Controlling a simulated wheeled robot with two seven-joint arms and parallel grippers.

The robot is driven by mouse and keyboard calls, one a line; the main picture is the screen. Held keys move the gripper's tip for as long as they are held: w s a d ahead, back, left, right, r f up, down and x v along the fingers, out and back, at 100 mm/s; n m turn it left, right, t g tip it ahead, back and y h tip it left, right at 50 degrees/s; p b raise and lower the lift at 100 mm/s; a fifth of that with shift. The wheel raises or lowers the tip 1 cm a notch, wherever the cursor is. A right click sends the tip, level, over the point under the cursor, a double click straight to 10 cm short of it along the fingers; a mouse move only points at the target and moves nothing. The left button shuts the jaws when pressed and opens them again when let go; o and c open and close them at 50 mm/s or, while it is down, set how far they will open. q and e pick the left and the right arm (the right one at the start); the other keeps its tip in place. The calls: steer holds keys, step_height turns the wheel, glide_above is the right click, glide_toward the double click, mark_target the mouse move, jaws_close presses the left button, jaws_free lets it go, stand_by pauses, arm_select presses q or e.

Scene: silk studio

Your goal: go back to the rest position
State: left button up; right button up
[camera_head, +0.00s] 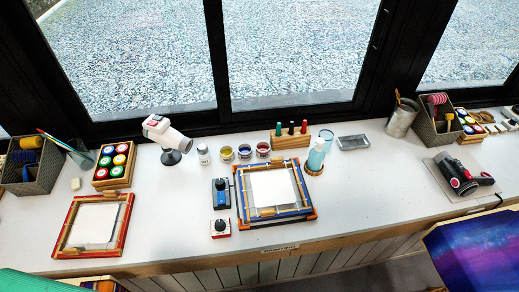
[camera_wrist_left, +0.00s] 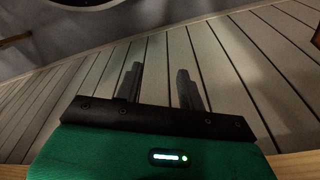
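My left gripper (camera_wrist_left: 158,85) shows in the left wrist view. Its two dark fingers stand apart with nothing between them, in front of grey planks. Neither gripper shows in the head view, and my right gripper is in no frame.
In the head view a white worktop (camera_head: 350,200) runs under the window. The front edge right of centre is clear.

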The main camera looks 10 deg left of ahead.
arm_select(q)
steer(key=s+a+f+g, duration=0.1)
steer(key=s+a+f, duration=0.2)
steer(key=s+f, duration=1.4)
steer(key=shift+s+a, duration=0.15)
steer(key=shift+s, duration=0.3)
stand_by(0.4)
